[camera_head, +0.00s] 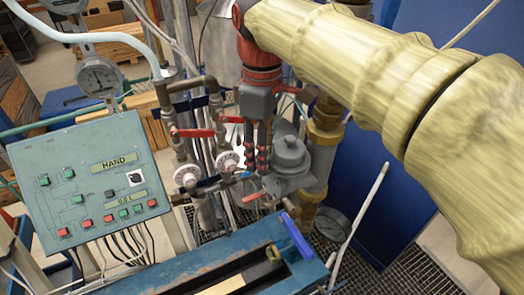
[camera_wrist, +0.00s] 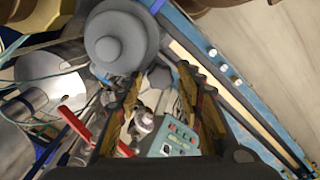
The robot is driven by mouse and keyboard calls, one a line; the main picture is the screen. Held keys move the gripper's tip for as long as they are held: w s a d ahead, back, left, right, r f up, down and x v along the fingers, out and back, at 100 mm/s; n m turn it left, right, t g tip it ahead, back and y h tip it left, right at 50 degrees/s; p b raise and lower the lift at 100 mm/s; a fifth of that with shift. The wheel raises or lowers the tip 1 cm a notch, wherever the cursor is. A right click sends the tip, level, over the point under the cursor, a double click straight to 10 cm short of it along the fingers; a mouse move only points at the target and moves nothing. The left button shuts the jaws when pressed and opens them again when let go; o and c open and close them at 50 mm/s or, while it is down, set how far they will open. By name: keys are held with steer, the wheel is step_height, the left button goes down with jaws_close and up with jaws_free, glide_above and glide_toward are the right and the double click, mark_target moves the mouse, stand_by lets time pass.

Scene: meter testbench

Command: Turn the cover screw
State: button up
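A grey meter with a domed round cover (camera_head: 290,152) stands on the pipework right of centre in the head view. A round grey domed body, which looks like the same cover, shows at the top of the wrist view (camera_wrist: 115,45). I cannot clearly pick out the cover screw in either view. My gripper (camera_head: 259,165) points down just left of the meter in the head view. In the wrist view my gripper (camera_wrist: 160,72) has its two fingers apart, with nothing held between them. I cannot tell whether a finger touches the meter.
A control panel (camera_head: 90,180) with buttons stands at the left. A blue trough (camera_head: 195,265) runs along the front. A tall brass-fitted pipe (camera_head: 325,125) stands right of the meter.

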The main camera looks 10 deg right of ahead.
steer(key=shift+o, duration=0.5)
steer(key=shift+r, duration=0.1)
step_height(320, 180, up, 12)
stand_by(0.5)
